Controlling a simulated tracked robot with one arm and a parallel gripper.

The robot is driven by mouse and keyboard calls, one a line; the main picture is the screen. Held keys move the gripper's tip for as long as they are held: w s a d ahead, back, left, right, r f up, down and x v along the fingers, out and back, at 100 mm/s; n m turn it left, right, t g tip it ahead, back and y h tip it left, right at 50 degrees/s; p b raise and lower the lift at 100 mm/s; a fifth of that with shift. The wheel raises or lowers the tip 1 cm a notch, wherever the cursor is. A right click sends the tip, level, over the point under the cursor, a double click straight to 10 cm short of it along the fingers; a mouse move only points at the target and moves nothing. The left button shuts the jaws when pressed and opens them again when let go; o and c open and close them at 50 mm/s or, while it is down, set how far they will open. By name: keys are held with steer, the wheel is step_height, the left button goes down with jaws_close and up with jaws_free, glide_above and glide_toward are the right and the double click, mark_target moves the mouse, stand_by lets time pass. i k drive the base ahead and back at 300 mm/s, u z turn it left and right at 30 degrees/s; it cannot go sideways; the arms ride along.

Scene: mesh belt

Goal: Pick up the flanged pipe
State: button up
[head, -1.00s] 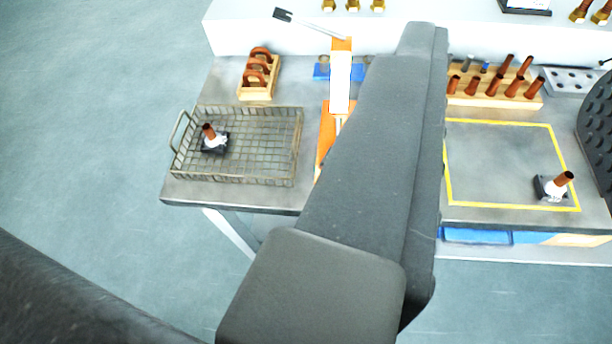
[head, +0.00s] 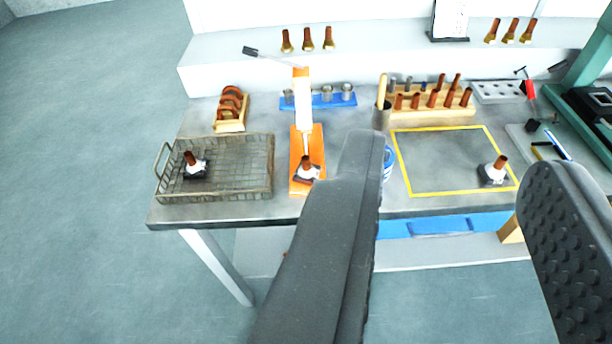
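Three flanged pipes show, each a short copper tube with a white collar on a dark square flange. One flanged pipe (head: 497,172) stands at the lower right corner of the yellow-outlined square (head: 397,165). Another flanged pipe (head: 194,165) stands in the wire mesh basket (head: 272,165) at left. A third flanged pipe (head: 306,171) sits at the orange stand (head: 298,150), just left of a finger. My gripper (head: 460,165) is open and empty, its two dark fingers wide apart in the foreground. The yellow square's pipe appears between the fingers in the picture, well beyond them.
A wooden rack of copper tubes (head: 430,108) stands behind the square, and a tool cup (head: 381,115) beside it. A wooden holder (head: 231,124) with copper bends is at the back left. A blue can (head: 388,160) is partly hidden by a finger. Most of the square is bare.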

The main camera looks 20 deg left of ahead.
mark_target(306, 172)
steer(key=z, duration=0.05)
steer(key=i, duration=0.9)
steer(key=u, duration=0.05)
